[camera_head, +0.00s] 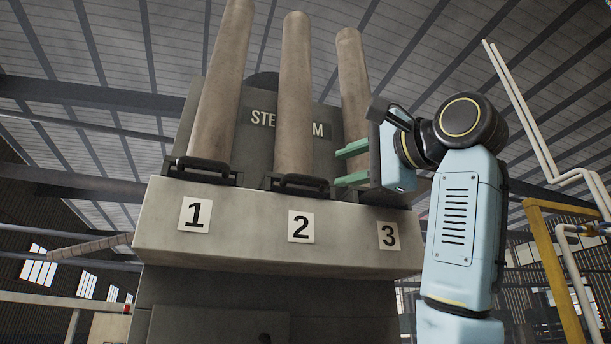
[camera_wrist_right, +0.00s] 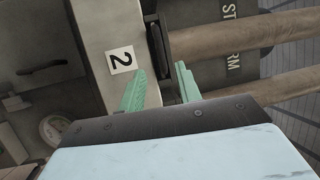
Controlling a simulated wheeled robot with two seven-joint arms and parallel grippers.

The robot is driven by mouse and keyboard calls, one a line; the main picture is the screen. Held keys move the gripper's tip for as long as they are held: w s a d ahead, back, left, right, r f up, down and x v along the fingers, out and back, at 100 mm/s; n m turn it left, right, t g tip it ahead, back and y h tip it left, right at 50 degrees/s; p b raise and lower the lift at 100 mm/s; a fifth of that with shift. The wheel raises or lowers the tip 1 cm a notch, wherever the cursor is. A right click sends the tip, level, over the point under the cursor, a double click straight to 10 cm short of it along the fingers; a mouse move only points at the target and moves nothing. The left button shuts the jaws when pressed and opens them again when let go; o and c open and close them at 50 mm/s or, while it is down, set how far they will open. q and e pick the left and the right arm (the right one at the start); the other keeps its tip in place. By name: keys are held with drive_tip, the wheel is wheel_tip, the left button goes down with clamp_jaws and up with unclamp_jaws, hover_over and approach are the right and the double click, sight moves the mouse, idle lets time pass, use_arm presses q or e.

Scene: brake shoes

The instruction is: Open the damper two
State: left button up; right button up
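Damper two has a dark bar handle (camera_head: 297,184) at the foot of the middle pipe (camera_head: 296,100), above the label "2" (camera_head: 301,227). In the right wrist view, the handle (camera_wrist_right: 154,48) stands upright in the picture beside the "2" label (camera_wrist_right: 121,60), ahead of the fingertips. My right gripper (camera_head: 347,165) is open and empty, to the right of handle two and in front of the third pipe. Its green fingers also show in the right wrist view (camera_wrist_right: 160,76), apart from each other and not around the handle. My left gripper is not in view.
Handle one (camera_head: 202,171) is to the left, above label "1" (camera_head: 195,214). Label "3" (camera_head: 388,235) is to the right; my right arm partly hides the area above it. A yellow frame (camera_head: 551,255) and white pipes stand at the right. A round gauge (camera_wrist_right: 56,130) shows below.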

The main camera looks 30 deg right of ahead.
sight(310, 178)
drive_tip(key=p+x, duration=0.4)
drive_tip(key=x, duration=0.6)
drive_tip(key=shift+w, duration=0.25)
clamp_jaws()
